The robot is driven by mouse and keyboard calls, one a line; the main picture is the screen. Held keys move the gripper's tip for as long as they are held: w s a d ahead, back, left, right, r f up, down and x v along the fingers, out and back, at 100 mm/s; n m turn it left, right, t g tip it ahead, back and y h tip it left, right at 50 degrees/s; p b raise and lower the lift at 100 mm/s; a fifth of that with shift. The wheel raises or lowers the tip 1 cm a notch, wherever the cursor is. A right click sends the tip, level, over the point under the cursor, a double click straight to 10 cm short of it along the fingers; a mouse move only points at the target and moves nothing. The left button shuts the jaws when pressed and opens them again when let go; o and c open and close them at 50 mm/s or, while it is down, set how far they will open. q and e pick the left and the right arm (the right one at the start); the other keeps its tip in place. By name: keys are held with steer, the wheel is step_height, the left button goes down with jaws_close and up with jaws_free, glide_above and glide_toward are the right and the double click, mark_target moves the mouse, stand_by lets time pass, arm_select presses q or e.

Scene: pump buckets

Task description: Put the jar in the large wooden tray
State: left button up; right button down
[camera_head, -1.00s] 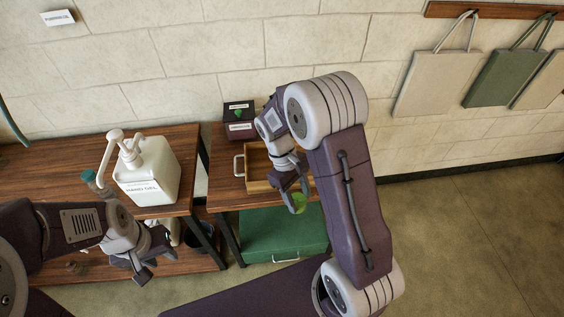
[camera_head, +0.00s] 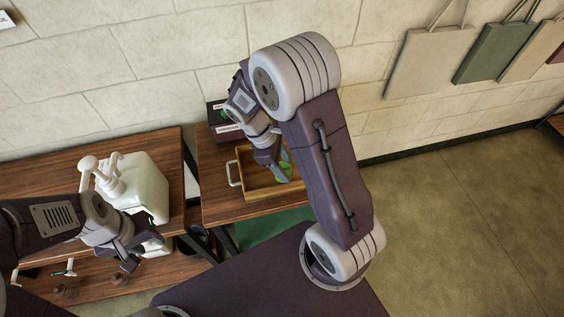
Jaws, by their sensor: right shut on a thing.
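The large wooden tray (camera_head: 250,199) sits on the right-hand wooden table, with a pale handle on its left side. My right gripper (camera_head: 279,174) reaches down over the tray and is shut on a small green jar (camera_head: 284,174). The gripper's fingers and arm hide part of the jar. The jar shows inside the tray's outline; I cannot tell whether it touches the tray floor. My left gripper (camera_head: 139,252) is open and empty, in front of the left-hand table.
A white pump bottle (camera_head: 147,188) stands on the left table. Dark boxes (camera_head: 228,132) stand behind the tray against the wall. A green box (camera_head: 272,225) is below the right table. Bags hang at the upper right, and the floor at right is clear.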

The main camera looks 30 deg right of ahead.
steer(key=w+d+f, duration=0.1)
steer(key=w+f, duration=0.1)
steer(key=f, duration=0.1)
steer(key=w+d+f, duration=0.1)
steer(key=w+f, duration=0.2)
steer(key=w+d+f, duration=0.1)
steer(key=w+f, duration=0.1)
steer(key=f, duration=0.1)
steer(key=shift+w+d, duration=0.3)
steer(key=shift+w, duration=0.1)
steer(key=shift+s, duration=0.1)
steer(key=shift+f, duration=0.15)
steer(key=c, duration=0.6)
jaws_free()
